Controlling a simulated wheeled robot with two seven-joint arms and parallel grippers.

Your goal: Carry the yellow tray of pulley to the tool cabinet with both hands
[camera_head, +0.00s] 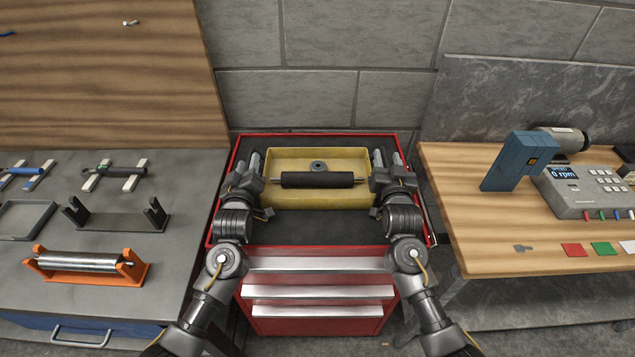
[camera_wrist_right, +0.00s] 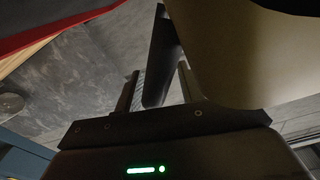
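The yellow tray (camera_head: 318,200) sits over the dark top of the red tool cabinet (camera_head: 320,234) in the head view. In the right wrist view, the fingers of my right gripper (camera_wrist_right: 158,90) stand apart on either side of a dark upright strip, with gaps visible. The pale tray wall (camera_wrist_right: 222,55) is beside them.
A grey bench (camera_head: 180,185) at left holds a black stand (camera_head: 115,218) and an orange stand with a metal roller (camera_head: 80,262). A wooden bench (camera_head: 480,240) at right holds a blue block-shaped device (camera_head: 515,165) and a grey control box (camera_head: 590,190). A stone wall stands behind.

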